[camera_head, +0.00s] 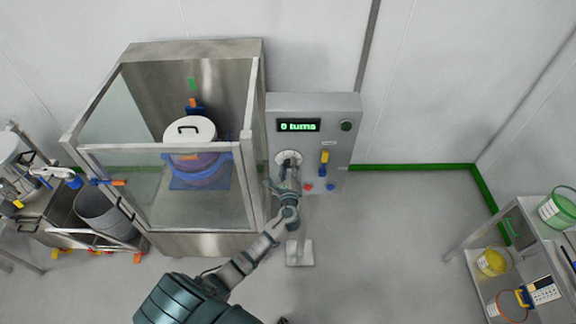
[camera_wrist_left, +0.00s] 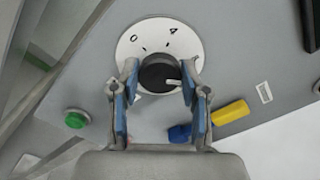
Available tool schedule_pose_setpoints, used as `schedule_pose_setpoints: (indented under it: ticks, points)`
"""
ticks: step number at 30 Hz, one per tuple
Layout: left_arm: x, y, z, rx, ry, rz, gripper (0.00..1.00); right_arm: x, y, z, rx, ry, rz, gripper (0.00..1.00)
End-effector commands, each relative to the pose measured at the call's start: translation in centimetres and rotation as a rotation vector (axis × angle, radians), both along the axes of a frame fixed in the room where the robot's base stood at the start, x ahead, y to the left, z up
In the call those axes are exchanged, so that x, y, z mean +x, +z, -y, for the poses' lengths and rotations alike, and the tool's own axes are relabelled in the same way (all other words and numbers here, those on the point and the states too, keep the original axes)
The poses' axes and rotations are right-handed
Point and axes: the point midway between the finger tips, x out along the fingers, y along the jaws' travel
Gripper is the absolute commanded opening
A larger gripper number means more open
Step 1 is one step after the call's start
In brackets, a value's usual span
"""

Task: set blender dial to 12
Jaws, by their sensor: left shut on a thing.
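The blender dial is a black knob on a white round scale (camera_head: 282,157) on the grey control panel (camera_head: 352,160). In the left wrist view the black knob (camera_wrist_left: 158,72) sits between my fingers, with a white pointer mark toward its right side. The marks 0 and 4 show on the scale (camera_wrist_left: 150,40); its lower part is hidden. The display (camera_head: 298,126) on the panel reads "0 turns" in green. My left gripper (camera_head: 288,165) is at the dial; in the left wrist view it (camera_wrist_left: 157,85) is shut on the knob. My right gripper is not in view.
A glass-fronted enclosure (camera_head: 150,190) with a white-lidded vessel (camera_head: 190,131) stands left of the panel. A yellow switch (camera_head: 324,157) and red button (camera_head: 308,187) are close right of the dial. A shelf (camera_head: 520,215) with tubs stands far right. Floor between is clear.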

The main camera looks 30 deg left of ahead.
Motion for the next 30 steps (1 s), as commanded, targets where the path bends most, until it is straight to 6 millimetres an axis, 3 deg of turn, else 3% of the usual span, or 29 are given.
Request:
schedule_pose_setpoints:
  ticks: [1, 15, 30]
  points:
    - [-0.16, -0.86, 0.26, 0.032, -0.005, -0.038, 0.10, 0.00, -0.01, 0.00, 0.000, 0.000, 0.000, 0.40]
    - [-0.20, -1.06, 0.24, 0.381, -0.007, -0.255, 0.10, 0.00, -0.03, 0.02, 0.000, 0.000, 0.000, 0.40]
    - [-0.22, -1.05, 0.22, 0.555, -0.007, -0.361, 0.10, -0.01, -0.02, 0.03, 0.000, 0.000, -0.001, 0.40]
